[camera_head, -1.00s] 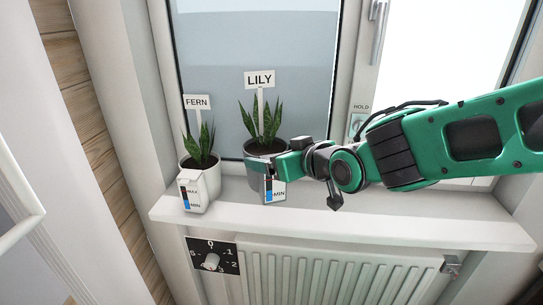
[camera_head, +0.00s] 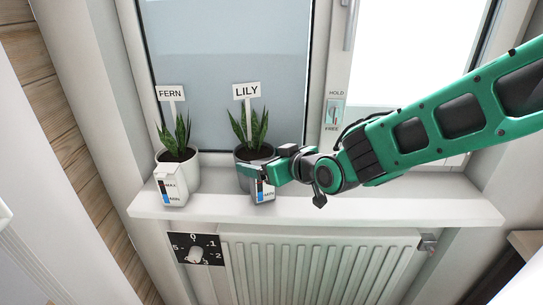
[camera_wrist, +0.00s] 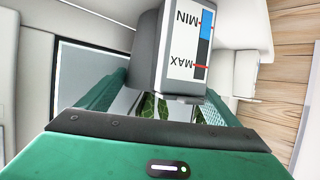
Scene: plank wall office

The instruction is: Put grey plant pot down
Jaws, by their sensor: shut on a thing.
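The grey plant pot (camera_head: 243,182) holds a green plant with a LILY sign (camera_head: 247,90). It is roughly upright above the windowsill (camera_head: 330,203), with a MIN/MAX gauge on its front. My gripper (camera_head: 262,168) is shut on the grey pot, reaching in from the right. In the wrist view the grey pot (camera_wrist: 148,50) appears upside down between my green fingers (camera_wrist: 160,104), its leaves partly hidden by the gripper body. The pot's base is close to the sill; I cannot tell whether it touches.
A white pot (camera_head: 160,176) with a FERN sign (camera_head: 171,93) stands on the sill to the left. The window is close behind. A radiator (camera_head: 320,265) and a dial (camera_head: 197,250) are below. The sill is free to the right under my arm.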

